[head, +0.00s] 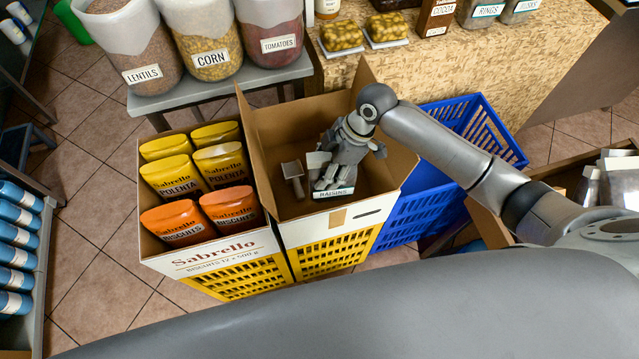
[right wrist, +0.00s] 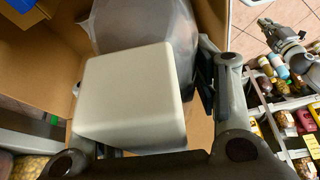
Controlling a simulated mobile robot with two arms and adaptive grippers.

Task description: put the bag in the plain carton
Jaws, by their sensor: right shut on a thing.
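The plain carton (head: 262,120) stands open in the middle of the head view, on a yellow crate, with its flaps up. My right gripper (head: 331,178) reaches down into its opening, shut on the bag (head: 345,191) labelled RAISINS. The gripper hides most of the bag; I cannot tell if it touches the carton floor. In the right wrist view a translucent grey bag surface (right wrist: 150,25) shows beyond a pale block, with carton walls around. A grey gripper, apparently my left, shows there (right wrist: 290,48) at the upper right, away from the carton; its jaws are unclear.
A Sabrello carton (head: 208,248) with polenta and biscuit bags stands close on the left. A blue crate (head: 405,218) stands on the right. Behind is a bench (head: 215,88) with lentils, corn and tomatoes. A small grey scoop-like piece (head: 292,171) shows inside the plain carton.

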